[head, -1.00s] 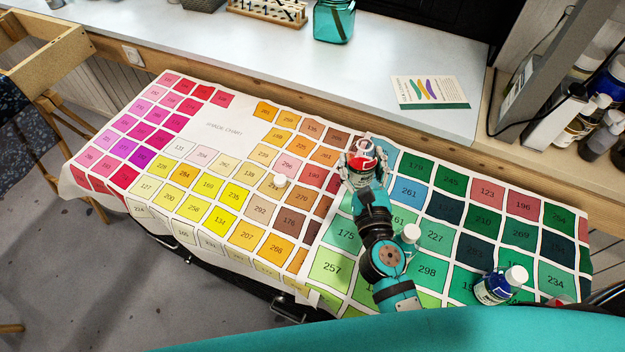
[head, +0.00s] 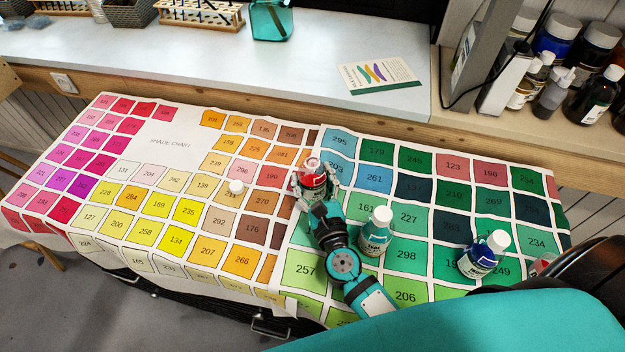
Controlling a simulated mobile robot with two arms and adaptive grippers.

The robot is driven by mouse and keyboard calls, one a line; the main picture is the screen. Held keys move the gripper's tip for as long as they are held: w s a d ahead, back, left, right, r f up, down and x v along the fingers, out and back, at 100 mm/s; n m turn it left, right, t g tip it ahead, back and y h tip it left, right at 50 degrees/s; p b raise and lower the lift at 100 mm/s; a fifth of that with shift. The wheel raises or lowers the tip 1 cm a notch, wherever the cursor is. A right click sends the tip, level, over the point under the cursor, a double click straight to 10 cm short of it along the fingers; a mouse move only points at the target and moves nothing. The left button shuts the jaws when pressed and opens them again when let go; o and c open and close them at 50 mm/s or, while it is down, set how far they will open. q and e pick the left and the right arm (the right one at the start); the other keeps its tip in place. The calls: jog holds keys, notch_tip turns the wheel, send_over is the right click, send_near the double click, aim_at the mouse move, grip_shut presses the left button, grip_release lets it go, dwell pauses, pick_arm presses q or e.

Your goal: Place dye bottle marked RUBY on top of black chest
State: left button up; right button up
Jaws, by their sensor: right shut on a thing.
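My right gripper (head: 314,180) is shut on a red bottle (head: 315,186) with a pale cap, near the seam between the warm-coloured and green colour charts. The label is too small to read, and I cannot tell whether the bottle touches the surface. A black chest (head: 180,297) with metal handles shows below the front edge of the charts; its top is covered. My left gripper is not in view.
A teal bottle (head: 375,238) stands just right of my right arm. A small white cap (head: 236,187) is on the left chart (head: 170,142). Dark bottles (head: 594,98) crowd the right shelf.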

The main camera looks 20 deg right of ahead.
jog(key=shift+r, duration=0.1)
jog(key=o, duration=1.4)
jog(key=shift+f, duration=0.2)
jog(key=shift+r, duration=0.1)
